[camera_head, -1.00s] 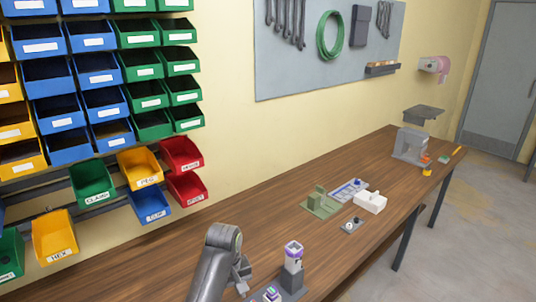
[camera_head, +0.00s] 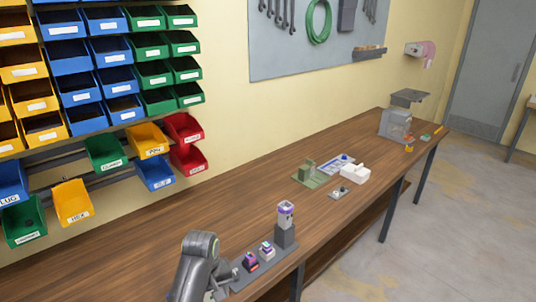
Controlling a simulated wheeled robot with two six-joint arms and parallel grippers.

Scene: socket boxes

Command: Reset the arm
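One of my grey arms reaches up from the bottom edge in the head view, left of the centre, over the front edge of the wooden workbench (camera_head: 150,245). Its rounded joint shows near the dark base with small purple-and-white parts. Some small grey gripper parts may show at its lower right, but the fingertips cannot be made out. I see no object held. My other arm is out of view.
A purple-and-white piece (camera_head: 285,213) stands on a dark block (camera_head: 284,236). Small parts (camera_head: 267,249) sit beside it. A green fixture (camera_head: 307,173), a white box (camera_head: 355,173) and a grey machine (camera_head: 395,125) stand farther along the bench. Labelled bins, such as a red one (camera_head: 183,128), hang on the wall.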

